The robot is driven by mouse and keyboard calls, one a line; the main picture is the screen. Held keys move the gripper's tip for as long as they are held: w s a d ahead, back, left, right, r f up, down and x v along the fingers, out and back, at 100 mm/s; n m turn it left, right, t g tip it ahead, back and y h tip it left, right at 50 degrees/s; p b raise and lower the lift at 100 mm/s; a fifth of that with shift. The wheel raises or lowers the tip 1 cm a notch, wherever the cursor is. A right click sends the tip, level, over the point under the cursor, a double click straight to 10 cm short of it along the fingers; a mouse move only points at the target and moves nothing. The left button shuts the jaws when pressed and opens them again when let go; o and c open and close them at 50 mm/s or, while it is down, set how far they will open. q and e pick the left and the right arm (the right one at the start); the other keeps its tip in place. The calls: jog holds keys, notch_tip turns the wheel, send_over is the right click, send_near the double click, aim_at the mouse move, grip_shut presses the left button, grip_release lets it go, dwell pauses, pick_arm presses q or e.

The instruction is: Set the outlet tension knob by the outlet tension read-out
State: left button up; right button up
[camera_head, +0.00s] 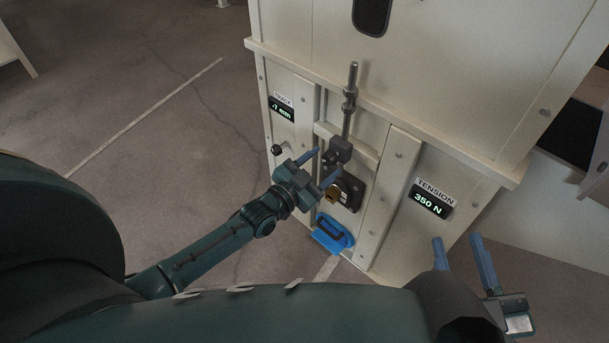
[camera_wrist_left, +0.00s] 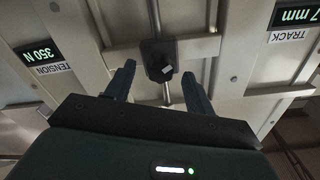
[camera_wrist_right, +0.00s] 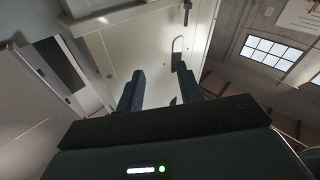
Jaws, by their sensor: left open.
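The tension read-out (camera_head: 428,204) shows 350 N at the right of the cream machine front. It also shows upside down in the left wrist view (camera_wrist_left: 42,54). My left gripper (camera_head: 327,163) is open in front of the dark plate, close to the knob and partly covering that area. My right gripper (camera_head: 456,240) is open and empty, low in front of the machine's right side.
A metal rod (camera_head: 351,88) with a dark block (camera_head: 340,149) stands above the plate. A track read-out (camera_head: 281,110) shows about 7 mm, with a small black knob (camera_head: 277,150) below it. The floor at left is clear.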

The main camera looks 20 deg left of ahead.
pick_arm(q)
jog(key=p+v, duration=0.1)
jog(key=v, duration=0.2)
jog(key=shift+s+a+r, duration=0.1)
jog(key=shift+s+r, duration=0.05)
jog(key=shift+s, duration=0.1)
jog(key=p+v, duration=0.2)
jog(key=v, duration=0.6)
jog(key=shift+s+a, duration=0.15)
jog(key=shift+s, duration=0.25)
pick_arm(e)
jog(key=shift+d+f+m+g+h, duration=0.3)
jog(key=shift+d+m+g+h, duration=0.25)
jog(key=shift+h, duration=0.45)
